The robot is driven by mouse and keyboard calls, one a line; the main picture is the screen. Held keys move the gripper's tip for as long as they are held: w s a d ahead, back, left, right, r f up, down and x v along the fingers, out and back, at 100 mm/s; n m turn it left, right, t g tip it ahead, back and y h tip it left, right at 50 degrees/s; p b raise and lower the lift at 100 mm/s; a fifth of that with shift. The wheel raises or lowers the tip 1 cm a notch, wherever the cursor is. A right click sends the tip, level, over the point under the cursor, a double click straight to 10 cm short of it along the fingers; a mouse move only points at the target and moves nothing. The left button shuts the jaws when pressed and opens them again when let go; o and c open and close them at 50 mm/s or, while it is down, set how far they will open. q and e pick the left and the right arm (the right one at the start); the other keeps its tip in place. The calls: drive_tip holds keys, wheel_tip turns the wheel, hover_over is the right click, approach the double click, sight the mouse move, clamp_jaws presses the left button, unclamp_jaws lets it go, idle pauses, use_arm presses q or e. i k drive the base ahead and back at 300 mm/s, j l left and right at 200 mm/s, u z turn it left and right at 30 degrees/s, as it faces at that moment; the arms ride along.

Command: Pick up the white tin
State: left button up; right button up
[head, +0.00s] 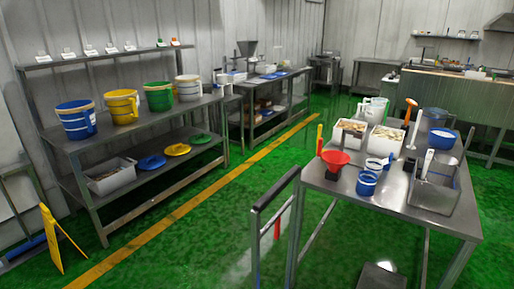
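A white tin-like container (188,91) with a brownish rim band stands upright at the right end of the metal shelf's upper deck (140,128). To its left, a green bucket (159,97), a yellow bucket (121,107) and a blue bucket (76,120) stand in a row. Whether the white one is a tin or a bucket I cannot tell for sure. Neither of my grippers shows in the head view.
A metal table (400,205) at the right holds white bins (350,134), a red funnel (335,158) and blue-white cups (367,183). A dark-topped rail (275,190) stands before it. A yellow floor sign (55,240) stands at left. Green floor (190,245) before the shelf is clear.

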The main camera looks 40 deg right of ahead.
sight(373, 170)
drive_tip(key=i+j+u, duration=0.1)
drive_tip(key=i, duration=0.8)
drive_tip(key=i+j+u, duration=0.15)
drive_tip(key=i, duration=0.75)
drive_tip(key=i+l+z, duration=0.25)
drive_tip(key=z, duration=0.15)
drive_tip(key=i+l+z, duration=0.1)
drive_tip(key=i+z, duration=1)
drive_tip(key=z, duration=0.2)
drive_tip(key=i+j+z, duration=0.25)
drive_tip(key=z, duration=0.15)
drive_tip(key=i+l+z, duration=0.15)
drive_tip(key=i+z, duration=0.35)
drive_tip(key=i+j+z, duration=0.1)
drive_tip(key=i+z, duration=0.35)
drive_tip(key=i, duration=0.15)
drive_tip(key=i+j+z, duration=0.3)
drive_tip(key=i+z, duration=0.2)
